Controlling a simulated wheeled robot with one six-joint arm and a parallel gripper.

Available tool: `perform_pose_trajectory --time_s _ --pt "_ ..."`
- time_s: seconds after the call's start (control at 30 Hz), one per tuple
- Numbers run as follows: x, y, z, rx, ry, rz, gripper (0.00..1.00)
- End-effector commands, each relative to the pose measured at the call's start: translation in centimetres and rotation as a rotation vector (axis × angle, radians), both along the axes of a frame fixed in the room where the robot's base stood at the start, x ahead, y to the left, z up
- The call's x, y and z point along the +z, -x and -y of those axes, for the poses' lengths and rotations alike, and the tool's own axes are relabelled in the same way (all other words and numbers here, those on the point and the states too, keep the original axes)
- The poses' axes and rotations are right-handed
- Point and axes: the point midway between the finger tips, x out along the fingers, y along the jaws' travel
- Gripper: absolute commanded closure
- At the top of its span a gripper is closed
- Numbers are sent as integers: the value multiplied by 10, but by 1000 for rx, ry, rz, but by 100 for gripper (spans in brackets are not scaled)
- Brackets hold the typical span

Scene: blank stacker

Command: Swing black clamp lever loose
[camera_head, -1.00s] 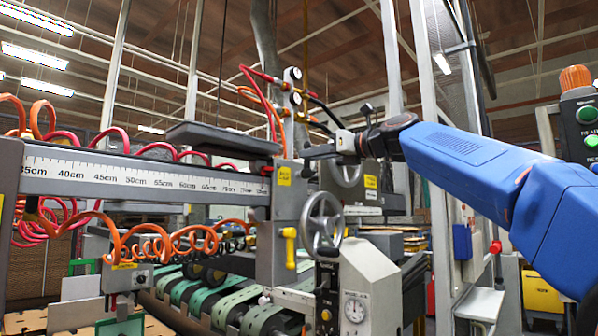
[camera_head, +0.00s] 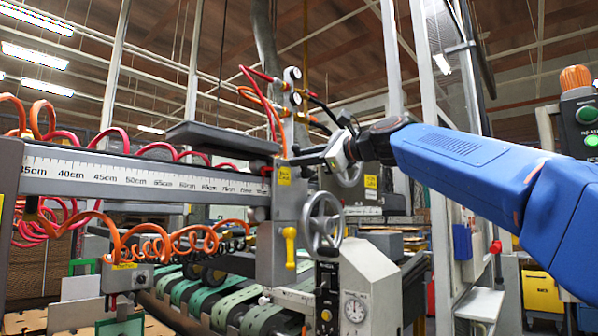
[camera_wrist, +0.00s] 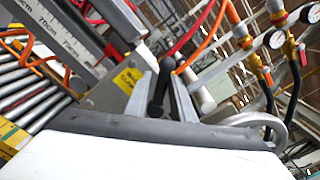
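The black clamp lever (camera_wrist: 158,92) stands roughly upright in the wrist view, beside the bracket with the yellow label. My gripper (camera_wrist: 162,84) has its two grey fingers on either side of it, with a visible gap on the left; contact on the right is unclear. In the head view my gripper (camera_head: 298,157) reaches in from the right to the top of the grey carriage (camera_head: 289,206), at the right end of the ruler beam. The lever cannot be made out clearly there.
The handwheel (camera_head: 323,222) is just below my gripper. Pressure gauges (camera_head: 293,74) and air hoses rise close behind it. The ruler beam (camera_head: 140,182) runs left with coiled orange hoses around it. A yellow handle (camera_head: 290,247) hangs below the carriage.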

Motion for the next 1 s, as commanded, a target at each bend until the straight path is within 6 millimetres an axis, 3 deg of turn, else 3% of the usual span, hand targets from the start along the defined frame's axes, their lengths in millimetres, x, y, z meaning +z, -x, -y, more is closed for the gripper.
perform_pose_trajectory --time_s 0.7,1.0 --pt "-30 13 -10 1 394 503 79" --pt "-32 16 -6 0 433 555 79"
